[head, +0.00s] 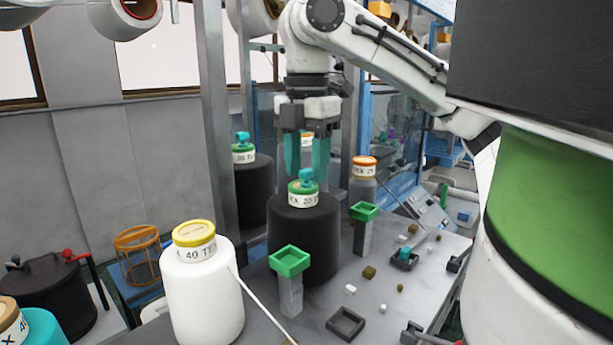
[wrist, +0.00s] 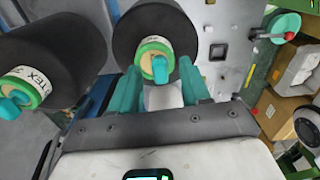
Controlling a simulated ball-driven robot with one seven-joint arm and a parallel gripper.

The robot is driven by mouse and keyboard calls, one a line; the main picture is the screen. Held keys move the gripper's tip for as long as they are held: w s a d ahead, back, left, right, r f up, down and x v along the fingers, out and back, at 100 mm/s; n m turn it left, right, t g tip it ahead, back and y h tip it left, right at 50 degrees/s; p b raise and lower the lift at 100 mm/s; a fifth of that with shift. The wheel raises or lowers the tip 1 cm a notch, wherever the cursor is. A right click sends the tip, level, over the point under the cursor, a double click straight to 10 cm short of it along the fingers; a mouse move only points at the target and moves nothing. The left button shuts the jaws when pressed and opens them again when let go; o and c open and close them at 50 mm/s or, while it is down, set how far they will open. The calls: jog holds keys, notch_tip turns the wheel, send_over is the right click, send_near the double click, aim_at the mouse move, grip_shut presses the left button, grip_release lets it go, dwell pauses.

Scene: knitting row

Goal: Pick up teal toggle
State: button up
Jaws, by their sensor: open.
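A small teal toggle (head: 306,177) sits on the green-rimmed top of a black yarn cone (head: 303,235) in the middle of the head view. In the wrist view the toggle (wrist: 160,68) shows just beyond my fingertips, centred between them. My gripper (head: 306,166) points down over the cone with its teal fingers apart and nothing held. It also shows in the wrist view (wrist: 161,84). I cannot tell whether the fingertips reach down beside the toggle. A second teal toggle (head: 243,138) sits on another black cone (head: 254,180) farther back; it is at left in the wrist view (wrist: 12,106).
A white cone (head: 203,290) with a yellow top stands front left. Green-topped posts (head: 289,262) (head: 363,212) stand close beside the middle cone. An orange-topped cone (head: 364,167) is behind. Small blocks and a dark square frame (head: 345,323) lie on the grey table.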

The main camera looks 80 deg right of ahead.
aim_at(308, 169)
grip_shut()
dwell(0.3)
jog(key=shift+r, duration=0.1)
jog(key=shift+r, duration=0.45)
notch_tip(308, 169, up, 3)
jog(key=shift+s+f, duration=0.1)
jog(key=shift+f, duration=0.1)
jog(key=s+r, duration=0.9)
jog(key=s, duration=0.4)
jog(key=shift+s+a+r, duration=0.15)
jog(key=shift+s+r, duration=0.05)
jog(key=shift+s, duration=0.2)
